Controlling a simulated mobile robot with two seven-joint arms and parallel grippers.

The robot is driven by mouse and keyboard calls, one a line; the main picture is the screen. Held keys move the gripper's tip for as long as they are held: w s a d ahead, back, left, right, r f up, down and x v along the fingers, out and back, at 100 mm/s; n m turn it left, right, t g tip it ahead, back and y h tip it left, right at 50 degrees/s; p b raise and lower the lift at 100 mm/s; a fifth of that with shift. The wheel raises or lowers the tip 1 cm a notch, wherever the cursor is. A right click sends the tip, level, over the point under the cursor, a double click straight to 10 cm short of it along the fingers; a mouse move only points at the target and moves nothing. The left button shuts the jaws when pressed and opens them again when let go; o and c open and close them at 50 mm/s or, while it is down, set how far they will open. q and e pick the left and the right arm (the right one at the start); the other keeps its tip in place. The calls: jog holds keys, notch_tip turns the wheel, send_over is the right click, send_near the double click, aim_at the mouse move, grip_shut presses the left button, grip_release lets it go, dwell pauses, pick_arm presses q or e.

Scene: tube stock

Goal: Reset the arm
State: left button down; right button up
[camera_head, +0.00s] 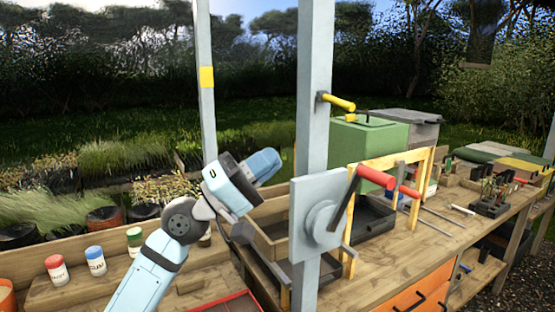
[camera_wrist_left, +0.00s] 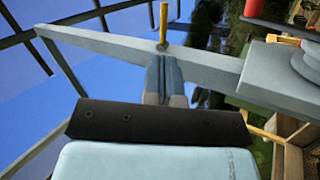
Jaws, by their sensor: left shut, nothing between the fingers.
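My left arm rises from the bottom left in the head view, and its gripper (camera_head: 266,165) is raised above the wooden bench, just left of a grey post (camera_head: 312,130). In the left wrist view the two fingers (camera_wrist_left: 164,78) lie together, shut and empty. The post crosses behind them in that view, with a yellow-handled peg (camera_wrist_left: 163,25) beyond the fingertips. My right gripper does not show in either view.
A crank with a red handle (camera_head: 376,178) is mounted on a plate (camera_head: 312,218) on the post, right of my left gripper. A green box (camera_head: 370,140) stands behind. Red-, blue- and green-lidded jars (camera_head: 95,260) stand at left. A tool rack (camera_head: 490,207) stands at right.

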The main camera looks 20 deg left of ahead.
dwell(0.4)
pick_arm(q)
notch_tip(320, 180, down, 32)
jog(key=s+y+p, duration=0.1)
jog(key=y+p, duration=0.3)
jog(key=y, duration=0.7)
jog(key=s+d+f+m+g+y+p, duration=0.2)
jog(key=s+f+m+g+y, duration=0.2)
jog(key=s+f, duration=1.5)
notch_tip(320, 180, down, 2)
jog(key=m, duration=0.2)
jog(key=shift+s+m+g, duration=0.3)
jog(key=shift+s, duration=0.05)
